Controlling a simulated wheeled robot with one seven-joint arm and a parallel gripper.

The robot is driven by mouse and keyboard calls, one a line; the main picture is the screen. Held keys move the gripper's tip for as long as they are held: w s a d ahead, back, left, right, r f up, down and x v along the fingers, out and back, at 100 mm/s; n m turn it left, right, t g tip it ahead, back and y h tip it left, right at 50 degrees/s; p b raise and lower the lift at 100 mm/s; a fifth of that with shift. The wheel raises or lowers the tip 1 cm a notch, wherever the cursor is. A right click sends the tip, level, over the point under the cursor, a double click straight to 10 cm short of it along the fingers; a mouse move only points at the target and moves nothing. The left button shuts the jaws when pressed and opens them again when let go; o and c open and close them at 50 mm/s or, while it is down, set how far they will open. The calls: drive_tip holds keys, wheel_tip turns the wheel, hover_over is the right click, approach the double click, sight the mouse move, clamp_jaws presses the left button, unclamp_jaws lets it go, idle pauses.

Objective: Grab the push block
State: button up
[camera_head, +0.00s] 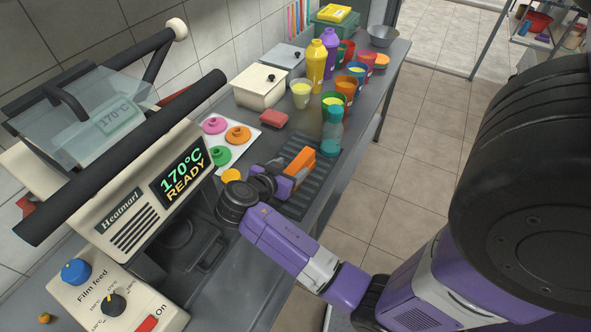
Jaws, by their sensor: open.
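An orange block (300,159), the likeliest push block in view, is at the ribbed black drip tray (321,184) on the metal counter. My gripper (295,174) is right at the block's near side, low over the tray. It is open, but the fingers are small and partly hidden by my wrist. I cannot tell whether they touch the block or reach around it.
A heat-sealing machine (122,222) reading "170°C READY" stands at the left. Coloured lids (238,134) lie on a white tray. Floor is free at right.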

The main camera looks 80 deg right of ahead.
sight(297, 165)
drive_tip(key=p+x, duration=0.1)
drive_tip(key=x, duration=0.4)
drive_tip(key=shift+s+d+p, duration=0.1)
drive_tip(key=shift+p, duration=0.25)
clamp_jaws()
